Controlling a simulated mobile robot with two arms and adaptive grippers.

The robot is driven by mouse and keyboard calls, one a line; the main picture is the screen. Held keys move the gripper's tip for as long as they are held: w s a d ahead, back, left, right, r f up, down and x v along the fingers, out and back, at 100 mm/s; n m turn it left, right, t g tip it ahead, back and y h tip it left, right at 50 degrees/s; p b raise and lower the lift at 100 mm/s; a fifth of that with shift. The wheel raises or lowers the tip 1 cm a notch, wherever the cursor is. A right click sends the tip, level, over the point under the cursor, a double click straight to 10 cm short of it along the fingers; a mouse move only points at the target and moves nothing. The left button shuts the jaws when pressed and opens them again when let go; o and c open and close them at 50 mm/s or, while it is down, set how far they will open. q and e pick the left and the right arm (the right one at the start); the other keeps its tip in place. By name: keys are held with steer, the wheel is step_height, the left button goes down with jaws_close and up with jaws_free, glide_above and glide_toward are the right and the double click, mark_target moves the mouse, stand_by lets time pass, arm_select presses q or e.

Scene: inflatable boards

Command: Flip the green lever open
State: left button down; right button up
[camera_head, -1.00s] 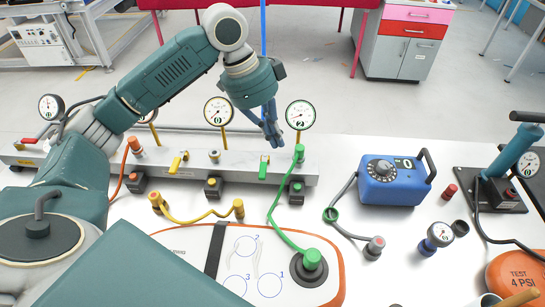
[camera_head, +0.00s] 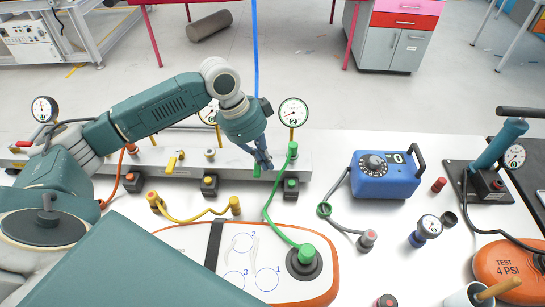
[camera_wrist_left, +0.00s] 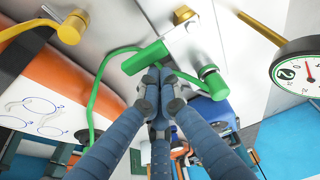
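The green lever (camera_head: 256,170) is on the grey manifold bar (camera_head: 230,164), largely hidden behind my left fingertips in the head view. In the left wrist view the green lever (camera_wrist_left: 146,57) shows as a short bar beside a metal fitting. My left gripper (camera_head: 264,163) points down at it, and its fingers look drawn together. In the left wrist view the left gripper's fingertips (camera_wrist_left: 160,82) are right beside the lever; I cannot tell whether they touch it. No object shows between the fingers. My right gripper is not in view.
A green hose (camera_head: 270,215) runs from the bar to the orange-edged board (camera_head: 325,270). Gauge 2 (camera_head: 293,112) stands close to the right of my left gripper. A yellow lever (camera_head: 173,161) is farther left on the bar. A blue pump box (camera_head: 386,180) stands to the right.

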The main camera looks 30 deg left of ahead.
arm_select(q)
steer(key=shift+w+d, duration=0.1)
stand_by(0.3)
steer(key=shift+s+m+p, duration=0.2)
steer(key=shift+m+p, duration=0.2)
steer(key=shift+a, duration=0.2)
